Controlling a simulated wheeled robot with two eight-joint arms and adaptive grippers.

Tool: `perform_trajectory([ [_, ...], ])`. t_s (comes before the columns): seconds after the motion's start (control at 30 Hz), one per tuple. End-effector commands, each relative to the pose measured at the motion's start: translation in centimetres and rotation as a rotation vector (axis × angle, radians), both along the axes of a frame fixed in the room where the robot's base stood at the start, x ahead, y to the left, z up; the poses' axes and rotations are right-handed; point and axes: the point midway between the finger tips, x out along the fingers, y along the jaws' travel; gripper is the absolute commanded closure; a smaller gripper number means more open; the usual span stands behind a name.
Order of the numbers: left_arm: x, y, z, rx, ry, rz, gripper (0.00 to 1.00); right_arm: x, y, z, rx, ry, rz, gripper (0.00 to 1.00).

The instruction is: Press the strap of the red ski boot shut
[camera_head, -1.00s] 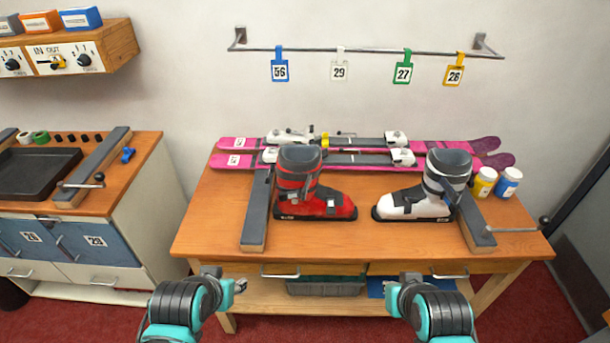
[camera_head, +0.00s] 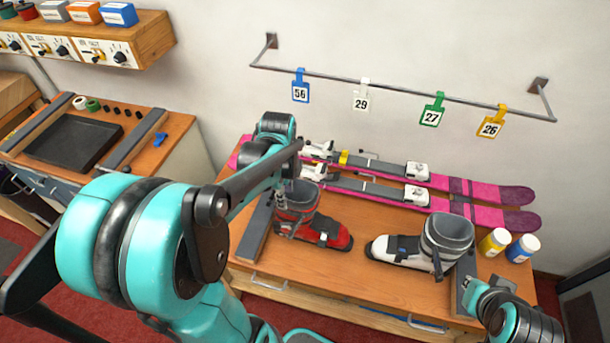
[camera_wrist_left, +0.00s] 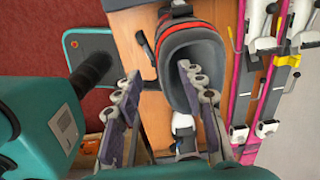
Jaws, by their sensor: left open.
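The red ski boot (camera_head: 338,236) stands on the bench, its toe to the right and its grey cuff open at the top. My left gripper (camera_head: 284,200) is at the cuff's left side, partly hidden by my arm. In the left wrist view my left gripper (camera_wrist_left: 160,75) is open, with the dark cuff (camera_wrist_left: 200,62) under and beside its right finger. A dark strap-like piece (camera_wrist_left: 146,46) sticks out beside the cuff; whether it is the strap I cannot tell. My right gripper (camera_head: 468,286) is low at the right; its fingers are too small to read.
A white boot (camera_head: 390,248) stands to the right of the red one. Pink skis (camera_head: 475,217) lie behind both. A dark-topped bar (camera_head: 255,228) lies left of the red boot. Yellow and blue jars (camera_head: 523,248) stand at the right. Bare bench (camera_head: 350,275) lies in front.

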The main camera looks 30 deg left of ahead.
Motion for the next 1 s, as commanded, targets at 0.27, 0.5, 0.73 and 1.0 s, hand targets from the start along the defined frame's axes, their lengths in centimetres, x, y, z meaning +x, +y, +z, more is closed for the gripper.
perform_trajectory([
  [0.27,0.1,0.5,-1.9,-0.006,0.02,-0.049,0.6,0.0,0.0,-0.2,0.0,0.0,0.0,1.0],
  [0.5,0.2,0.5,-5.8,-0.005,0.019,-0.048,0.6,0.0,0.0,-1.2,0.0,0.0,0.0,1.0],
  [0.73,0.2,0.5,-7.8,-0.005,0.019,-0.047,0.6,0.0,0.0,-1.6,0.0,0.0,0.0,1.0],
  [1.0,0.2,0.5,-8.0,-0.005,0.019,-0.047,0.6,0.0,0.0,-1.6,0.0,0.0,0.0,1.0],
])
